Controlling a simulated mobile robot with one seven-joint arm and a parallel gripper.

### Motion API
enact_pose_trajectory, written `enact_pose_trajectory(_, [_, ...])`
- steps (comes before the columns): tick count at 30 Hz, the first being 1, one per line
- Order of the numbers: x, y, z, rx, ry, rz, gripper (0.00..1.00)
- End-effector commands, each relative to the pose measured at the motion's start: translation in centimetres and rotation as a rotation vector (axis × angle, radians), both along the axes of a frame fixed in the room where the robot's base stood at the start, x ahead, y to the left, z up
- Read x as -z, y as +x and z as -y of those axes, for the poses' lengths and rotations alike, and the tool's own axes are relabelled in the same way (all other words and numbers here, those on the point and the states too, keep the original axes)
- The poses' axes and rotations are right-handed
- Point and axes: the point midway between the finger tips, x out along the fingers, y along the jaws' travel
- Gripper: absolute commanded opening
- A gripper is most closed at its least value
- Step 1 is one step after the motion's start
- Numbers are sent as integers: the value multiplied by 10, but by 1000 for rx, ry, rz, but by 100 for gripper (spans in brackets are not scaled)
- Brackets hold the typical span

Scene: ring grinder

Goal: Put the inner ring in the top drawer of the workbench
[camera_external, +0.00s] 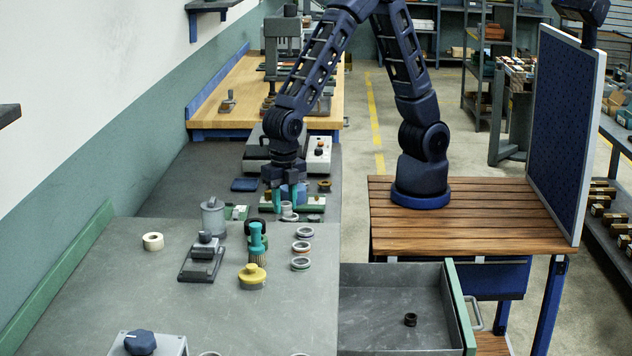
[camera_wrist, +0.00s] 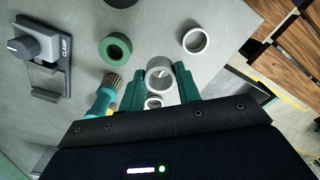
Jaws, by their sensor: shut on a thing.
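My gripper (camera_external: 289,200) points down over the grey bench, its teal fingers shut on a light grey metal ring (camera_wrist: 160,66). In the wrist view the ring sits between the two fingertips (camera_wrist: 160,84). In the external view the held ring (camera_external: 288,211) is partly hidden by the fingers; whether it still touches the surface below is unclear. The workbench's drawer (camera_external: 385,277) stands open at the right, in front of the wooden-topped stand.
Near the gripper are a teal brush (camera_external: 257,243), a yellow-topped part (camera_external: 252,275), a clamp block (camera_external: 203,258), a grey canister (camera_external: 213,217) and rings (camera_external: 301,247). A green ring (camera_wrist: 115,48) and a loose grey ring (camera_wrist: 195,40) lie nearby. Most of the drawer floor is clear.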

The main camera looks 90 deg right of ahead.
Motion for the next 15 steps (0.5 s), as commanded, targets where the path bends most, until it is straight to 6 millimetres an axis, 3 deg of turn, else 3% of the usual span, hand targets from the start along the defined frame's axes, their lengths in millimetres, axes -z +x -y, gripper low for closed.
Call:
enact_pose_trajectory(6, [4,-75,-32,-132,-1,2,8])
enact_pose_trajectory(15, [12,-176,-55,-305,-4,3,8])
